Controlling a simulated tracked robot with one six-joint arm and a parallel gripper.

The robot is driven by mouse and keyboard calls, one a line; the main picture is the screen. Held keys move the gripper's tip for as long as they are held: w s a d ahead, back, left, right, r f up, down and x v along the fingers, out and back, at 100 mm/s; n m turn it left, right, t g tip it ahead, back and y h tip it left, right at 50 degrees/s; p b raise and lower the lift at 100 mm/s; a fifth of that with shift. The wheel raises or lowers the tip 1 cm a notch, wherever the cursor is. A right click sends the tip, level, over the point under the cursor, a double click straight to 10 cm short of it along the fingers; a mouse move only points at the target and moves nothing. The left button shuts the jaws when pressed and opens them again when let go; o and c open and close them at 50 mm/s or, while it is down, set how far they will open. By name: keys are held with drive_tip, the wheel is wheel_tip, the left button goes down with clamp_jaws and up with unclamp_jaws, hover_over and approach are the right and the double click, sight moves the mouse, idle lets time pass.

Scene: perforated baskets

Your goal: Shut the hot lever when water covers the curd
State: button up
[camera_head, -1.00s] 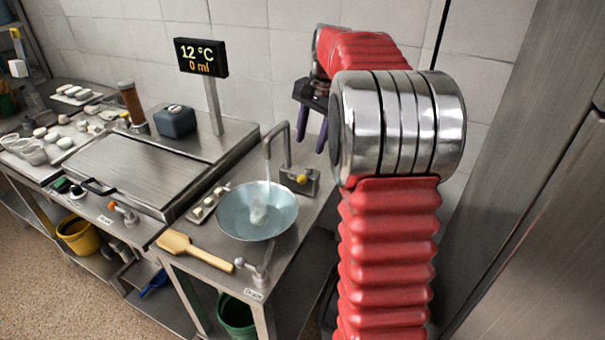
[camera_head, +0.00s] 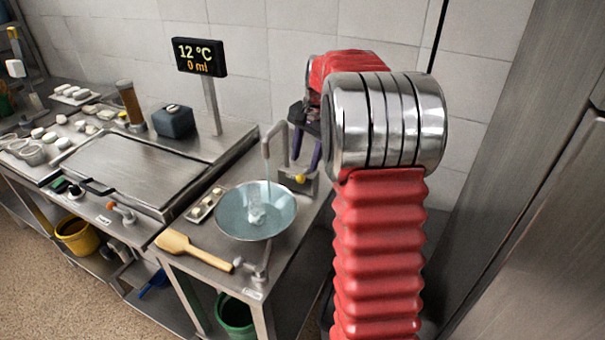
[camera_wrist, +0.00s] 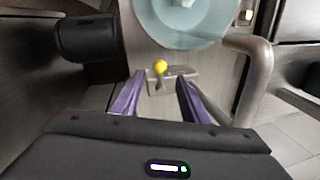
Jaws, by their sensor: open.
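The lever with a yellow knob (camera_head: 300,178) stands on a metal block at the tap's foot, right of the bowl. In the wrist view the knob (camera_wrist: 159,66) lies between and just beyond the fingertips. My gripper (camera_head: 305,165) has purple fingers, open and empty, just above and behind the lever; the wrist view shows them (camera_wrist: 160,80) apart on either side. The tap (camera_head: 268,143) runs a stream into the pale blue bowl (camera_head: 229,208). Pale curd (camera_head: 256,214) shows in the bowl; whether water covers it is hard to tell.
The display (camera_head: 199,57) reads 12 °C and 0 ml. A wooden paddle (camera_head: 190,249) and another lever (camera_head: 262,268) are at the bench front. A small tray (camera_head: 205,206) sits left of the bowl. The tap pipe (camera_wrist: 256,75) rises close right of my fingers.

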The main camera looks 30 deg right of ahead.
sight(301, 175)
drive_tip(key=f, duration=0.4)
drive_tip(key=w+f, duration=0.1)
drive_tip(key=f, duration=0.1)
drive_tip(key=shift+w+a+f, duration=0.1)
drive_tip(key=shift+a+f, duration=0.15)
drive_tip(key=shift+f, duration=0.1)
clamp_jaws()
drive_tip(key=shift+r, duration=0.1)
